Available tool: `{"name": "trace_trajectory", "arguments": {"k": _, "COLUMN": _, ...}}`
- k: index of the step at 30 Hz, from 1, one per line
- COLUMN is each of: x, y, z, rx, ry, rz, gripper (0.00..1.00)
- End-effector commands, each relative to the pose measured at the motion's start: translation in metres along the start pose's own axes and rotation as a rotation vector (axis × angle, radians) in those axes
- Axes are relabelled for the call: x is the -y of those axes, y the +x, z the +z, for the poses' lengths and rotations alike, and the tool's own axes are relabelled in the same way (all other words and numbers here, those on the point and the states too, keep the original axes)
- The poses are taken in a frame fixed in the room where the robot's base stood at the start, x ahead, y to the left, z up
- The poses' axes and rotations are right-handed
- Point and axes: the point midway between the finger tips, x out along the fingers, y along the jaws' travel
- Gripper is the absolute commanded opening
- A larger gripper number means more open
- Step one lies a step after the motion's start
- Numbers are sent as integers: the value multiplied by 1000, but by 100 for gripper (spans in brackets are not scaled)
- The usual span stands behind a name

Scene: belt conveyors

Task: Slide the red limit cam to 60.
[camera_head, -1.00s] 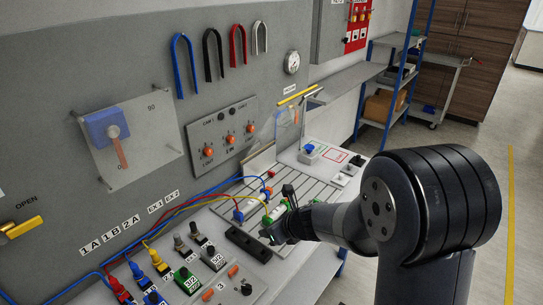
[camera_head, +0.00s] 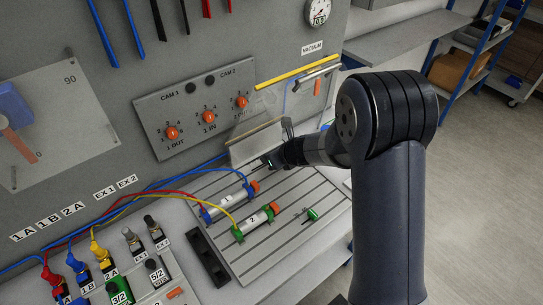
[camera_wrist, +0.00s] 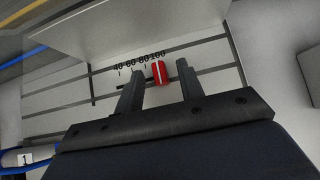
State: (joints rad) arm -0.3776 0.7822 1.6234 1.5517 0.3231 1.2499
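The red limit cam (camera_wrist: 159,72) sits on a dark rail in the wrist view, just below the printed 100 mark. The scale (camera_wrist: 138,62) reads 40, 60, 80, 100 from left to right, so the 60 mark lies to the left of the cam. My gripper (camera_wrist: 159,80) is open, with one finger on each side of the cam and visible gaps to both. I cannot tell how deep the fingertips reach around it. In the head view my gripper (camera_head: 275,160) is low at the back of the slotted plate, and I cannot make out the cam there.
An upright pale plate (camera_head: 257,141) stands close behind my gripper. Cylinder 1 (camera_head: 232,203), cylinder 2 (camera_head: 257,222) and a green fitting (camera_head: 312,214) lie in front on the slotted plate (camera_head: 285,238). Blue, red and yellow hoses (camera_head: 180,188) run to the left.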

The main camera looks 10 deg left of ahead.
Motion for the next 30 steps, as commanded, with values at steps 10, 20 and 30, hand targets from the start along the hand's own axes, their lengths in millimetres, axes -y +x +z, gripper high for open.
{"name": "trace_trajectory", "arguments": {"k": 10, "x": 0, "y": 10, "z": 0, "rx": 0, "ry": 0, "rz": 0, "gripper": 36}}
{"name": "trace_trajectory", "arguments": {"k": 20, "x": 0, "y": 10, "z": 0, "rx": 0, "ry": 0, "rz": 0, "gripper": 18}}
{"name": "trace_trajectory", "arguments": {"k": 30, "x": 0, "y": 10, "z": 0, "rx": 0, "ry": 0, "rz": 0, "gripper": 0}}
